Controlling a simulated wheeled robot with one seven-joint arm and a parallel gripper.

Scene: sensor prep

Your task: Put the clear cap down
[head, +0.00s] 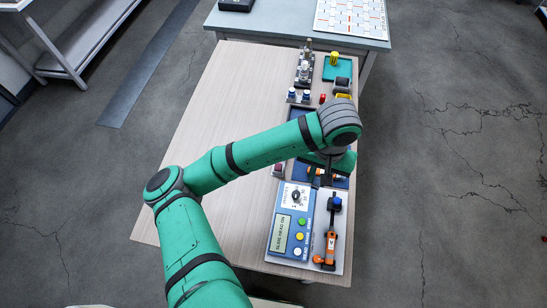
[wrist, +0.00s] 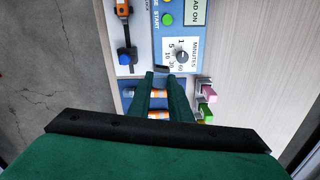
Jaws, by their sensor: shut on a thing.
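My gripper (wrist: 164,74) is shut, its two green fingers close together near the middle of the wrist view. A small, dim piece shows at the fingertips, and I take it for the clear cap; its outline is too small to make out. In the head view my gripper (head: 322,172) hangs below my wrist, partly covered by it, over the dark blue tray (head: 340,183) just behind the blue control box. In the wrist view the fingers cover part of this tray and of the orange-and-white items (wrist: 158,115) in it.
The blue control box (head: 283,240) has a dial, a screen and coloured buttons. To its right an orange-and-black tool (head: 330,245) with a blue knob lies on a pale board. Pink and green blocks (wrist: 208,93) stand near the fingers. The wooden table (head: 215,110) is bare on the left.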

